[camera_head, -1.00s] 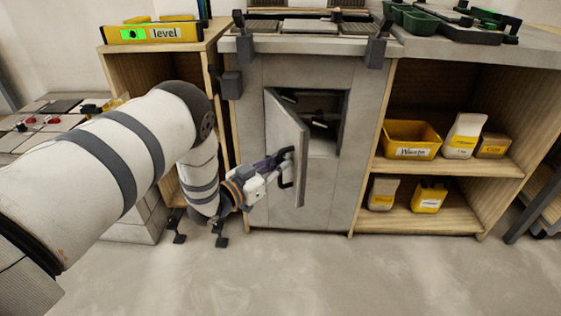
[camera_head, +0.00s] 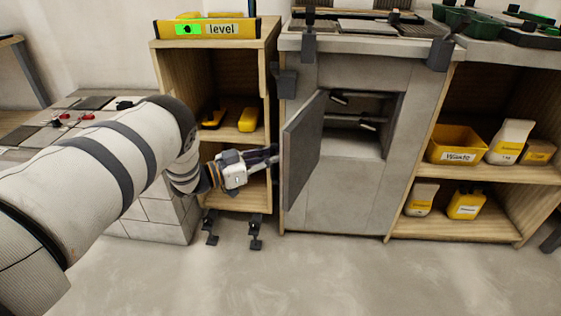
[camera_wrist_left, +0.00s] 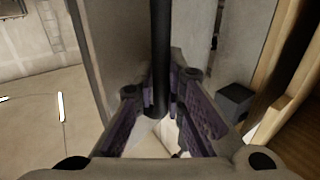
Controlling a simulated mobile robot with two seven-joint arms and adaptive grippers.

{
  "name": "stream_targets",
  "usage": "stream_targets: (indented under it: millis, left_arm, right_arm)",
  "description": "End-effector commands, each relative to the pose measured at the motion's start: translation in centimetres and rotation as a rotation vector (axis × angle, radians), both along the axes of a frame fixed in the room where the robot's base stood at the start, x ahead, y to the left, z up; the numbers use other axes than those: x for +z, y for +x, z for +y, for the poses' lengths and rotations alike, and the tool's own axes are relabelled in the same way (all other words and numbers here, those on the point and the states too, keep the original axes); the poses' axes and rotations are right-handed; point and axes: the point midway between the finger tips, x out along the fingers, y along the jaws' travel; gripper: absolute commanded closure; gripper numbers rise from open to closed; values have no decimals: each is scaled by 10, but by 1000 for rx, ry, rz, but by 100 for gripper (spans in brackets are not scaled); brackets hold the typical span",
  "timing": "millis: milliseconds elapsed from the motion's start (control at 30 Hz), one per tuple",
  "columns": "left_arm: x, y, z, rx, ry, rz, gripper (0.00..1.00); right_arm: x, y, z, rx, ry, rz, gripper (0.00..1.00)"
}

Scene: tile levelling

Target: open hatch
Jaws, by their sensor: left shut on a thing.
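The hatch door (camera_head: 303,148) is a grey panel hinged on the front of the grey cabinet. It stands swung out to the left, and the dark opening (camera_head: 362,118) behind it shows inside. My left gripper (camera_head: 268,158) is at the outer face of the door, beside its free edge. In the left wrist view, the gripper (camera_wrist_left: 160,100) is shut on the dark upright bar of the hatch handle (camera_wrist_left: 160,48), which lies between the purple-padded fingers. The door hides the handle in the head view. My right gripper is not in view.
A wooden shelf (camera_head: 262,60) stands close behind my left gripper, with a yellow level (camera_head: 206,29) on top. Another shelf with a yellow bin (camera_head: 457,146) and bags stands right of the cabinet. The floor (camera_head: 300,280) in front is clear.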

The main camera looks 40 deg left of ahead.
Motion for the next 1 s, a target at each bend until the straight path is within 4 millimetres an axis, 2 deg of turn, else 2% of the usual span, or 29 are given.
stream_targets:
  millis: [233,700,733,767,1000]
  left_arm:
    - [-1,0,13,3,0,1,100]
    - [0,0,15,3,-1,2,100]
    - [0,0,15,3,-1,2,88]
    - [0,0,15,3,-1,0,81]
    - [0,0,15,2,0,0,80]
  right_arm:
    - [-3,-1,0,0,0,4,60]
    - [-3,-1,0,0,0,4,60]
    - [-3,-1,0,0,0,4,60]
    - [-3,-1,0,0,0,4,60]
    - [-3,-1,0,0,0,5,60]
